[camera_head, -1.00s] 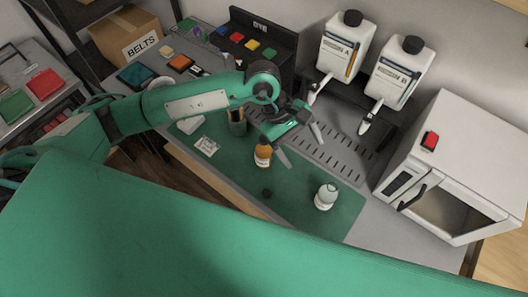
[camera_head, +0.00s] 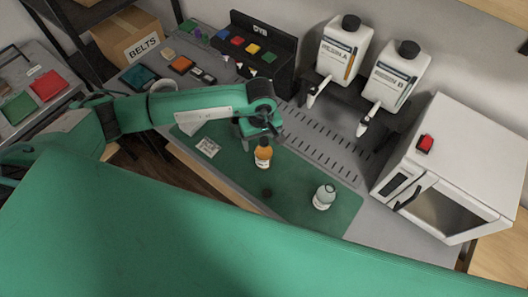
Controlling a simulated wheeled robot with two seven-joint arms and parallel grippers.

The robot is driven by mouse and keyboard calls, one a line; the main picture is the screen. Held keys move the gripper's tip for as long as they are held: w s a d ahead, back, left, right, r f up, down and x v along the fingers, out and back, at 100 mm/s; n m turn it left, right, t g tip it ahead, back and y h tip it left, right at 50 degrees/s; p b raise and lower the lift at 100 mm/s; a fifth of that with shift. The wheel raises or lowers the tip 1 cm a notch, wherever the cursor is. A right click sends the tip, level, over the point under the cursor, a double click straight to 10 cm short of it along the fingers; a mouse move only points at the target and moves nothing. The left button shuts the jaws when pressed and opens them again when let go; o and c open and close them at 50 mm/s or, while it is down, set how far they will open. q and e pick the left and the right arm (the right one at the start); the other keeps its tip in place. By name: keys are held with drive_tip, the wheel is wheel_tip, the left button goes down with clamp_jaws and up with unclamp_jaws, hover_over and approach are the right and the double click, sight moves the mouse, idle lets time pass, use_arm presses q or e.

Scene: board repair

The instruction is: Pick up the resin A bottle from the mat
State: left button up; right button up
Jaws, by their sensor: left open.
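An amber bottle (camera_head: 263,155) with a pale label stands upright on the green mat (camera_head: 296,196). A whitish-grey bottle (camera_head: 324,197) stands on the mat further right. I cannot read which of the two is resin A. My left gripper (camera_head: 261,131) is open, just above and behind the top of the amber bottle, with its fingers pointing down. Its fingertips are partly hidden, and I cannot tell whether they touch the bottle. My right gripper is not in view.
Large white containers labelled Resin A (camera_head: 341,50) and Resin B (camera_head: 395,78) stand on a dark rack behind the mat. A white oven (camera_head: 455,165) stands at the right.

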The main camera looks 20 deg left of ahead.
sight(264, 148)
use_arm(q)
drive_tip(key=shift+d+f+p, duration=0.1)
drive_tip(key=shift+f+p, duration=0.15)
drive_tip(key=shift+p, duration=0.05)
drive_tip(key=f, duration=0.1)
drive_tip(key=f+p, duration=0.2)
drive_tip(key=shift+d+f, duration=0.15)
drive_tip(key=shift+d, duration=0.15)
drive_tip(key=shift+f, duration=0.65)
drive_tip(key=shift+w, duration=0.1)
drive_tip(key=c, duration=1.2)
